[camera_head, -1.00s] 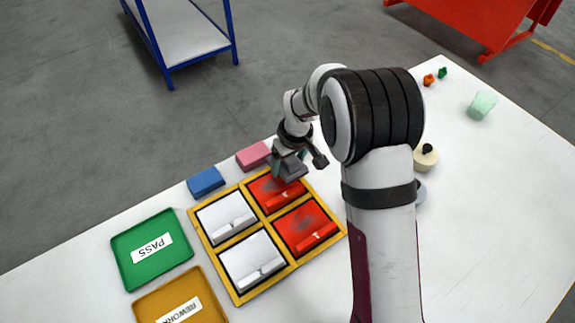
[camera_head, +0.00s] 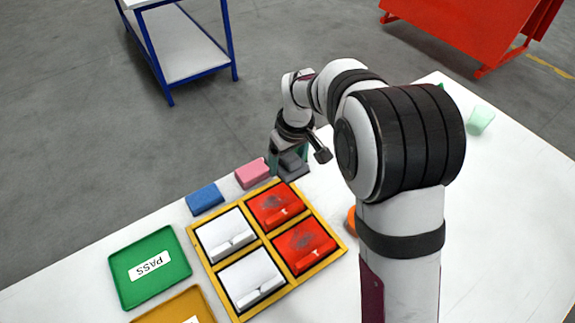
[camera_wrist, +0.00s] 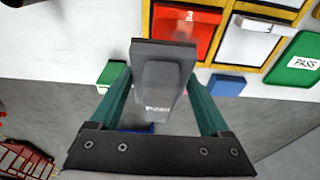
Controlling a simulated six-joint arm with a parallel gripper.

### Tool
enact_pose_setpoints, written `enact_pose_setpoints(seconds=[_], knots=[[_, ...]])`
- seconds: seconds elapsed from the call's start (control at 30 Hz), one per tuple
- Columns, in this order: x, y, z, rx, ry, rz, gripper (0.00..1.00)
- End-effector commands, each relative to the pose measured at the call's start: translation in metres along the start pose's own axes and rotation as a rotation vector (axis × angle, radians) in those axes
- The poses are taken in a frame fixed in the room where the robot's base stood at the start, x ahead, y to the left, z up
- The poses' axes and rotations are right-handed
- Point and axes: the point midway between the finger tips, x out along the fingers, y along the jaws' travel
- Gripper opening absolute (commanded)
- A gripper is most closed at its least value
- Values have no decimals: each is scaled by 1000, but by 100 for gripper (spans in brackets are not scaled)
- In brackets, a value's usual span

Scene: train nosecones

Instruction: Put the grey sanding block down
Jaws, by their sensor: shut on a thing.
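The grey sanding block (camera_wrist: 160,75) is held between the two green fingers of my gripper (camera_wrist: 158,95) in the wrist view; a "P280"-like marking shows on its handle. In the head view the grey block (camera_head: 293,165) is under my gripper (camera_head: 287,158), beside the far right corner of the yellow-framed tray and right of the pink block. It is at or close to the white table top; I cannot tell whether it touches. My gripper is shut on it.
The tray (camera_head: 336,259) holds two white and two red panels, the red ones with dark smudges. Pink (camera_head: 252,173) and blue (camera_head: 205,199) blocks stand along its far side. Green PASS tray (camera_head: 150,267) is at left. The table's far edge is close to my gripper.

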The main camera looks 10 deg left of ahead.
Motion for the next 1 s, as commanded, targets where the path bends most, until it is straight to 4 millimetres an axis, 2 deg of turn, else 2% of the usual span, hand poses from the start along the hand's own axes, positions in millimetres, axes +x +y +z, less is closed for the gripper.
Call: enact_pose_setpoints(seconds=[0.53, 0.63, 0.77, 0.87, 1.0], knots=[[0, 0, 0, 1, 0, 0, 0], [-7, 5, 3, 23, 1, 5, 0], [-39, 26, 22, 134, 2, 25, 0], [-76, 48, 49, 273, 2, 51, 0], [-131, 71, 99, 502, 2, 94, 0]])
